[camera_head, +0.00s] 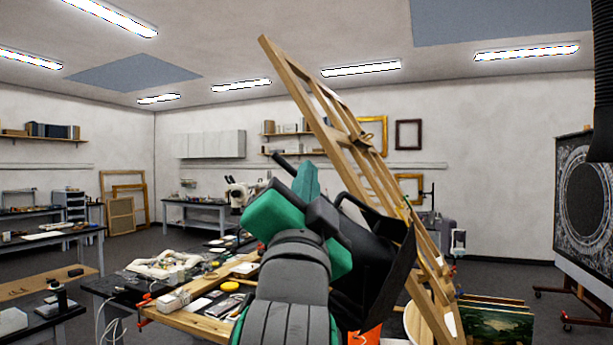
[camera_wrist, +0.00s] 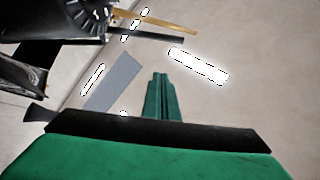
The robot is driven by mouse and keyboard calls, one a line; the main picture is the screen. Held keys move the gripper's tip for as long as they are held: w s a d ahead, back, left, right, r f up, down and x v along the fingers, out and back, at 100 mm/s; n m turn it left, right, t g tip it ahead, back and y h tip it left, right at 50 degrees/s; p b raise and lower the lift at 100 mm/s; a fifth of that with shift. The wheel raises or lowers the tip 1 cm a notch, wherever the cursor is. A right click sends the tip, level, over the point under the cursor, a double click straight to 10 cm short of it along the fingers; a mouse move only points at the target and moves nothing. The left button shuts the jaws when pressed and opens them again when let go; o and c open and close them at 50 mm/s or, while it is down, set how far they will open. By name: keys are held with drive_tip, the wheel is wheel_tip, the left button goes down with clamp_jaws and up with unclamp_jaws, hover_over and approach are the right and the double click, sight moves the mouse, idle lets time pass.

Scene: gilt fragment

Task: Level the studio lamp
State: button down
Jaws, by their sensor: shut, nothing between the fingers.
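The studio lamp (camera_head: 385,262) appears to be the black housing with flared flaps just right of my arm in the head view. It looks tilted, and my arm hides part of it. In the wrist view, black flaps and a round ribbed part of what looks like the same lamp (camera_wrist: 25,72) fill the upper left corner. My gripper (camera_head: 306,175) points upward, left of the lamp, with its green fingers together and empty. The fingers also show in the wrist view (camera_wrist: 160,88), against the ceiling and to the right of the lamp. I cannot tell how far apart they are in depth.
A tall wooden easel frame (camera_head: 335,140) leans just behind the lamp. Framed paintings (camera_head: 497,325) stand at lower right. A dark panel on a wheeled stand (camera_head: 585,215) is far right.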

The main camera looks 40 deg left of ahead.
drive_tip(key=w+a+r, duration=0.1)
drive_tip(key=w+a, duration=0.4)
drive_tip(key=a, duration=0.1)
drive_tip(key=shift+w+a+r, duration=0.2)
drive_tip(key=shift+a+r, duration=0.05)
idle(0.5)
